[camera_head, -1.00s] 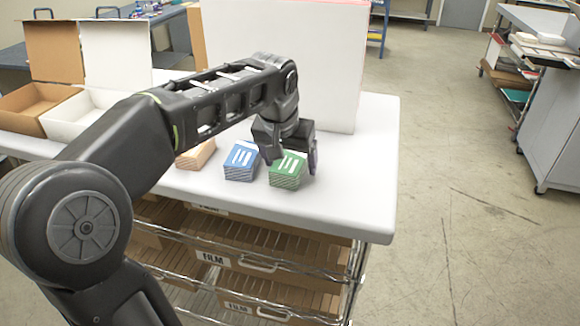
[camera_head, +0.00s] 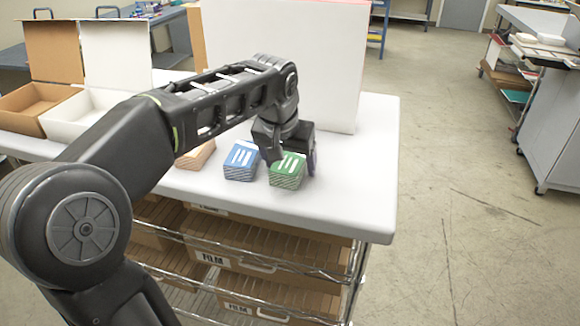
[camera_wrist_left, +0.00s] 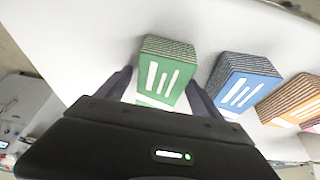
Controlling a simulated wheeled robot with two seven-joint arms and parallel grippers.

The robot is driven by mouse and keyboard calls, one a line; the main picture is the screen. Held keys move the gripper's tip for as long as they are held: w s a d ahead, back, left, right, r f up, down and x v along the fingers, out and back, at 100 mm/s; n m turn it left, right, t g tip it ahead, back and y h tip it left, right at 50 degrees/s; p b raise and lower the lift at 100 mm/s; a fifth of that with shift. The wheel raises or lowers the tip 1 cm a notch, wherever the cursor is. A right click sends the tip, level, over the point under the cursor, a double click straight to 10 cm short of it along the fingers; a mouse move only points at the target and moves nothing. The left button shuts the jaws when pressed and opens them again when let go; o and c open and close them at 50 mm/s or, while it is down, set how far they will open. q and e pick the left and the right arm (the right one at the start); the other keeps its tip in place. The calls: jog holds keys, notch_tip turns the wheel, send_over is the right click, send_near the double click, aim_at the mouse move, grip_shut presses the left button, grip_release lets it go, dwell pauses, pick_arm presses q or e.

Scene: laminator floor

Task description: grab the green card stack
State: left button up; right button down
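The green card stack (camera_head: 287,173) stands on the white table near its front edge, at the right end of a row of stacks. In the left wrist view the green stack (camera_wrist_left: 166,72) lies between the two fingers. My left gripper (camera_head: 291,161) is open and comes down over it from behind, with a finger on either side. In the left wrist view, my left gripper (camera_wrist_left: 160,78) shows a small gap on the left side; contact on the right side is unclear. My right gripper is not in view.
A blue card stack (camera_head: 241,161) stands just left of the green one, close to a finger. An orange stack (camera_head: 196,155) is farther left, partly hidden by my arm. A large white box (camera_head: 335,70) stands behind. The table's right end (camera_head: 370,190) is clear.

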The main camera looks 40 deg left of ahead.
aim_at(290, 160)
pick_arm(q)
jog(key=c, duration=1.4)
jog(key=shift+c, duration=0.2)
jog(key=shift+r, duration=0.1)
notch_tip(290, 160, up, 10)
jog(key=shift+r+p, duration=0.15)
jog(key=shift+p, duration=0.25)
